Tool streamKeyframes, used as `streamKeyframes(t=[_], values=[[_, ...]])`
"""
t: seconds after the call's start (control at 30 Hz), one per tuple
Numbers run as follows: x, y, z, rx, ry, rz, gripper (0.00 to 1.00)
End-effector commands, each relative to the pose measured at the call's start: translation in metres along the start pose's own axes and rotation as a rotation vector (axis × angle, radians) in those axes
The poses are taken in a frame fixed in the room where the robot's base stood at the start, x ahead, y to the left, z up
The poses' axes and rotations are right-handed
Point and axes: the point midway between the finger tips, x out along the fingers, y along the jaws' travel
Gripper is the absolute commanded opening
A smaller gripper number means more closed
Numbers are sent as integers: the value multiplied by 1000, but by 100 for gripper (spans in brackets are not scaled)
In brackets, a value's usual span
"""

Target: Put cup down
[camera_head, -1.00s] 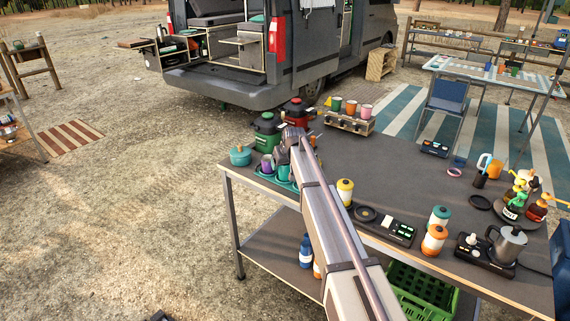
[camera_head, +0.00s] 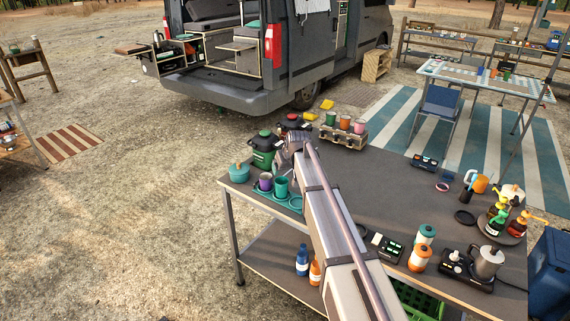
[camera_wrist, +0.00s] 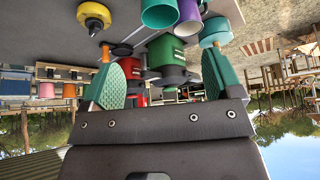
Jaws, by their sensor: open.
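A teal cup (camera_head: 281,187) and a purple cup (camera_head: 265,182) stand upright on a teal tray (camera_head: 296,203) at the table's left front corner. In the upside-down wrist view, the teal cup (camera_wrist: 158,12) and purple cup (camera_wrist: 189,17) show at the top, beyond the fingertips and apart from them. My gripper (camera_wrist: 162,78) is open, with its green finger pads spread and nothing between them. In the head view my gripper (camera_head: 291,145) is above and behind the cups; its fingers are hard to make out there.
A teal pot (camera_head: 239,172) is left of the cups. A green canister (camera_head: 263,150) and a red one (camera_head: 293,123) stand behind them. A rack (camera_head: 343,137) with three cups is farther back. An orange jar (camera_head: 419,258) stands right of my arm.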

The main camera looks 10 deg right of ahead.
Motion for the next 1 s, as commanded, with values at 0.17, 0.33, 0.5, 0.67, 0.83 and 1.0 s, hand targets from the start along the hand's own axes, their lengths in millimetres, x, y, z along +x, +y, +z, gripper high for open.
streamKeyframes(t=[0.17, 0.33, 0.5, 0.67, 0.83, 1.0], values=[[-20, -13, 48, 16, -58, -4, 85], [-95, -50, 206, 82, -278, 4, 85], [-159, -73, 327, 149, -471, 35, 85], [-173, -77, 352, 168, -524, 48, 85], [-172, -77, 349, 167, -523, 47, 85], [-171, -77, 348, 166, -521, 47, 85]])
